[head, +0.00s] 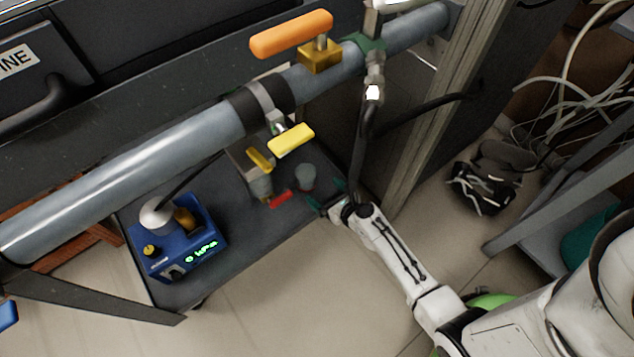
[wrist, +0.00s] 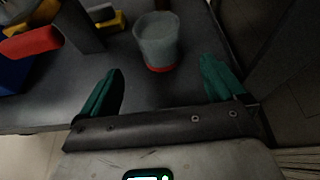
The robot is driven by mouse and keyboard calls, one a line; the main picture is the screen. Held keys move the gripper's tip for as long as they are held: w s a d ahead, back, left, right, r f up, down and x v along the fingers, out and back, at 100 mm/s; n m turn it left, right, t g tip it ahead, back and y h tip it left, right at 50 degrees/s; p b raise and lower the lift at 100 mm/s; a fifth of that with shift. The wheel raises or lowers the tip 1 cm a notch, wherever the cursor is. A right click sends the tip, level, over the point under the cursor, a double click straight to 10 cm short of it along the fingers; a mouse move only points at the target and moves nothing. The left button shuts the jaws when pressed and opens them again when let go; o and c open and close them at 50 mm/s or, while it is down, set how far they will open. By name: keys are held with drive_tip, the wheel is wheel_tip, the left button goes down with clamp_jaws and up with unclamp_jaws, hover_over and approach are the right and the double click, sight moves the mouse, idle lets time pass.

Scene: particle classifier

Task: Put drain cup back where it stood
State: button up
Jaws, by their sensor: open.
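The drain cup (head: 306,177) is a small grey cup standing upright on the dark shelf (head: 240,265) under the pipe. In the wrist view the cup (wrist: 157,38) shows a red band at its base. My gripper (head: 329,195) is low over the shelf, just to the right of and in front of the cup in the head view. In the wrist view its two green fingers (wrist: 160,85) are wide apart. The cup stands just beyond the fingertips, roughly centred between them, and looks untouched. Nothing is held.
A grey fitting with a yellow lever (head: 260,160) and a red handle (head: 280,198) stand left of the cup. A blue device (head: 180,240) with a green display sits on the shelf's left. The large pipe (head: 150,165) crosses above. A post (head: 420,120) rises at right.

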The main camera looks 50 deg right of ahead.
drive_tip(key=shift+s+a+r, duration=0.1)
drive_tip(key=shift+s+r, duration=0.1)
drive_tip(key=shift+s, duration=0.2)
drive_tip(key=shift+a+r, duration=0.15)
drive_tip(key=shift+a, duration=0.1)
drive_tip(key=s+a+r+n+g+y, duration=0.1)
drive_tip(key=a+r+n+g+y, duration=0.2)
drive_tip(key=a+n, duration=0.6)
drive_tip(key=s+a+r+n+g+y, duration=0.1)
drive_tip(key=a+r+n+y, duration=0.3)
drive_tip(key=n, duration=0.9)
drive_tip(key=s+r+n+g+h, duration=0.1)
drive_tip(key=s+r+n+g, duration=0.3)
drive_tip(key=s+n, duration=0.3)
drive_tip(key=s+d+r+n+g+h, duration=0.1)
drive_tip(key=s+r+n+g+h, duration=0.1)
drive_tip(key=s+r+n+g, duration=0.2)
drive_tip(key=s+r+n, duration=0.1)
drive_tip(key=s+n, duration=0.2)
drive_tip(key=n, duration=0.2)
drive_tip(key=shift+d+n, duration=0.2)
drive_tip(key=shift+n, duration=0.2)
drive_tip(key=shift+s, duration=0.15)
